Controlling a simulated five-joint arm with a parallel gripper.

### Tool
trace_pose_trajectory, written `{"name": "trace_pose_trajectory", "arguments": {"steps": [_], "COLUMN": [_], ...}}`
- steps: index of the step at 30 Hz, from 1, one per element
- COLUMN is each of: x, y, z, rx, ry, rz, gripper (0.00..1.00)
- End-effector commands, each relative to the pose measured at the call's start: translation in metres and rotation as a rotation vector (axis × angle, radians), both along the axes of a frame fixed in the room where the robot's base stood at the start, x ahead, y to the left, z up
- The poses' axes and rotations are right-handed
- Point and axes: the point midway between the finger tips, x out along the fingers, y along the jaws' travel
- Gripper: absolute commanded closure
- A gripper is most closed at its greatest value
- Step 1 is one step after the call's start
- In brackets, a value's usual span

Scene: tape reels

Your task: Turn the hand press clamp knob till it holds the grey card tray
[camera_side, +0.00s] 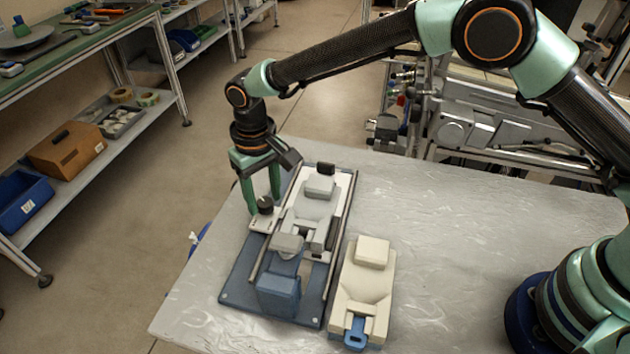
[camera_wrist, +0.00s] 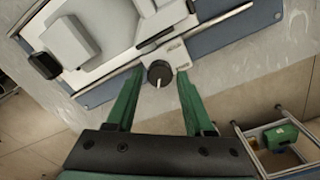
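The hand press has a blue base (camera_side: 240,286) with two dark rails and lies on the table's left part. A light grey card tray (camera_side: 305,212) lies between the rails; part of it also shows in the wrist view (camera_wrist: 100,70). The black round clamp knob (camera_side: 265,206) sits on a small pale plate at the press's left side. In the wrist view the knob (camera_wrist: 158,75) carries a white mark. My gripper (camera_side: 263,199) points down over the knob. Its green fingers (camera_wrist: 160,78) are open, one on each side of the knob, with visible gaps.
A cream tray (camera_side: 378,285) with a blue tab stands on the table right of the press. The table (camera_side: 470,235) is clear farther right. Shelves (camera_side: 140,125) with bins stand at the left, and machinery (camera_side: 480,125) stands behind the table.

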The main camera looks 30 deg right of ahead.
Motion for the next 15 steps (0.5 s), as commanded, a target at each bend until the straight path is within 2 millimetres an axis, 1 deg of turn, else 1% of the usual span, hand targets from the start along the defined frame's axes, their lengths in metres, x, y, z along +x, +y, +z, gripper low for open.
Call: {"name": "trace_pose_trajectory", "arguments": {"steps": [8,11,15], "x": [0.0,0.0,0.001], "y": [0.0,0.0,0.001], "z": [0.0,0.008,0.03], "rx": [0.0,0.001,0.003], "ry": [0.0,-0.002,-0.003], "rz": [0.001,0.001,0.001], "gripper": [0.48,0.48,0.48]}}
